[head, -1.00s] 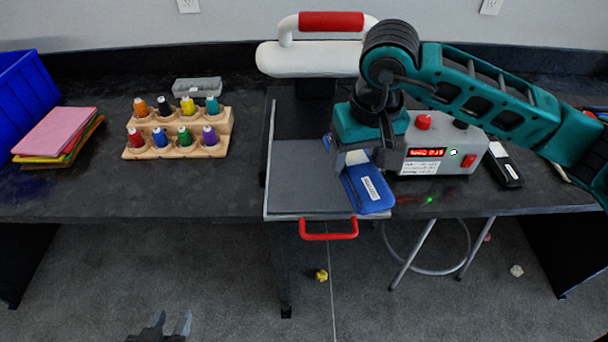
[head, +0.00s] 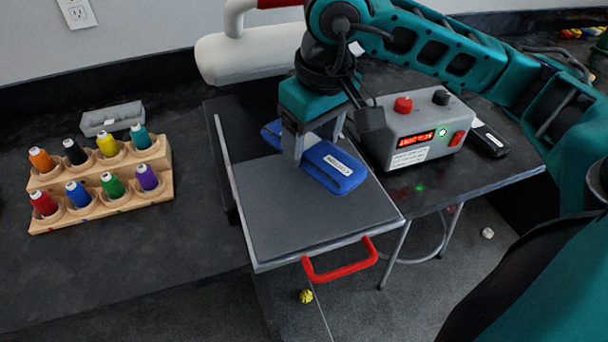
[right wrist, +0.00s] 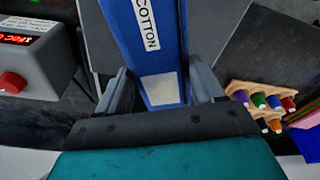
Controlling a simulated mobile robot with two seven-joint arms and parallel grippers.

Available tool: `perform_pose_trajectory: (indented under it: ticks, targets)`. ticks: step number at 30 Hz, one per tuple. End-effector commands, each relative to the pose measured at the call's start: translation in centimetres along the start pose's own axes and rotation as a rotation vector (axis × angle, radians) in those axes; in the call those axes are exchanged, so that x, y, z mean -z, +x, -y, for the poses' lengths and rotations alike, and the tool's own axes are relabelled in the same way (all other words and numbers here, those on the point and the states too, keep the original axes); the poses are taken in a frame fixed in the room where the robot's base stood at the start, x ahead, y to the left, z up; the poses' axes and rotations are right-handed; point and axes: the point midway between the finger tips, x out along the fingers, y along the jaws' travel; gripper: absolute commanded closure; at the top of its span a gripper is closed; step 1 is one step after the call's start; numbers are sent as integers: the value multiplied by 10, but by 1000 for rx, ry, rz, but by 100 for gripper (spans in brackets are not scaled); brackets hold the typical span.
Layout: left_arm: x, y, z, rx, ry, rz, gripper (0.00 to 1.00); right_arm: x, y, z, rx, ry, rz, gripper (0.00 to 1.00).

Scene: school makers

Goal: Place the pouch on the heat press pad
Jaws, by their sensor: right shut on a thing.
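The blue pouch (head: 343,177) has a white label and lies over the right part of the grey heat press pad (head: 280,225). I cannot tell whether it touches the pad. My right gripper (head: 314,153) comes from above and is shut on the pouch, with its fingers on either side. In the right wrist view the pouch (right wrist: 167,55) runs between the two fingers, and its label reads COTTON. My left gripper is not in view.
The press's white upper arm (head: 245,57) is behind the pad. A grey control box (head: 415,130) with red buttons stands to its right. A wooden rack (head: 105,205) of thread spools is on the left. A red handle (head: 340,262) juts from the pad's front.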

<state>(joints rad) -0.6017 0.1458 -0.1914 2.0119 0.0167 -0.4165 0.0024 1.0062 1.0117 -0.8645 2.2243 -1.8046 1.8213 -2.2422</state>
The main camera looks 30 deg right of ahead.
Motion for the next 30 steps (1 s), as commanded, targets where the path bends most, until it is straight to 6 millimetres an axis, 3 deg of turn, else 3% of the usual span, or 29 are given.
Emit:
perform_pose_trajectory:
  ticks: [3, 11, 16, 28, 29, 30]
  targets:
    - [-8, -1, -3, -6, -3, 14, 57, -4, 23, 0, 1, 1, 4, 62]
    - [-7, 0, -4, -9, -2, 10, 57, -7, 45, 0, 0, 2, 3, 62]
    - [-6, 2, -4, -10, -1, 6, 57, -11, 69, 0, 1, 2, 3, 62]
    - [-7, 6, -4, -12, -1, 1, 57, -11, 76, 0, 0, 2, -1, 62]
    - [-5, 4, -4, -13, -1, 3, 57, -11, 74, 0, 0, 2, -1, 29]
    - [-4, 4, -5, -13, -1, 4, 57, -11, 73, 0, 0, 2, 0, 26]
